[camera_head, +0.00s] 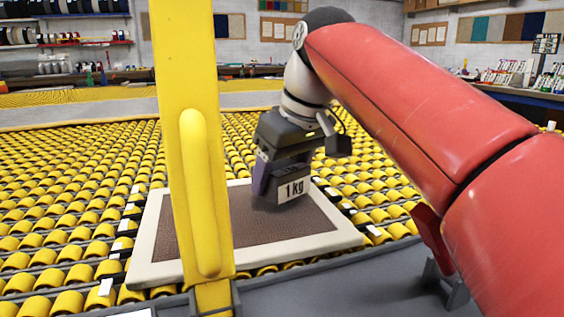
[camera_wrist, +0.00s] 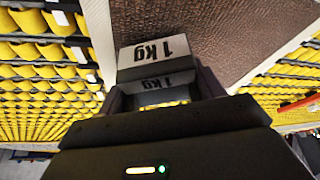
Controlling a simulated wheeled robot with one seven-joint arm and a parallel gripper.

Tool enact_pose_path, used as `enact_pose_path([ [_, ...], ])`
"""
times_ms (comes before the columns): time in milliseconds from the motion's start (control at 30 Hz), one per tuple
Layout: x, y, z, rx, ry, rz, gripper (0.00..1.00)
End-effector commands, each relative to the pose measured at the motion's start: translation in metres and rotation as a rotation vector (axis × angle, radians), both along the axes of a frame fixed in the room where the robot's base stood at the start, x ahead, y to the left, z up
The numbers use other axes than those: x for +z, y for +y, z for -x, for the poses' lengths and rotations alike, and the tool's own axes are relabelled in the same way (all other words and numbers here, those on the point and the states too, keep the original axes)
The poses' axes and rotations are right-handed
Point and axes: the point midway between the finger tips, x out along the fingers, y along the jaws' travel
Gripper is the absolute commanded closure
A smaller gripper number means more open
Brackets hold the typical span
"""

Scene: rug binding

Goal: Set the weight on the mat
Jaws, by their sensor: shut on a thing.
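The mat (camera_head: 190,225) is brown and textured with a broad pale border, and lies on the yellow rollers. The weight is over the right part of the mat. I cannot tell whether its underside touches the mat. The mat also fills the top of the wrist view (camera_wrist: 215,25).
A yellow post (camera_head: 195,130) stands in front of the mat and hides part of its left side. Rows of yellow rollers (camera_head: 75,190) surround the mat. A grey ledge (camera_head: 350,285) runs along the near side. Shelves and benches line the far walls.

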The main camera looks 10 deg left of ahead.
Motion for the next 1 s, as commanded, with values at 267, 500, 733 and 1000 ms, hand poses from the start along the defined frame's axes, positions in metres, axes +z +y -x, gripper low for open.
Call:
enact_pose_path([
  [267,-0.016,0.000,0.000,0.000,-0.005,-0.003,0.91],
  [500,-0.017,0.000,0.000,0.000,-0.005,-0.003,0.91],
  [733,-0.020,0.000,0.000,0.000,0.000,0.000,0.12],
  [1000,-0.019,0.000,0.000,0.000,0.000,0.000,0.11],
])
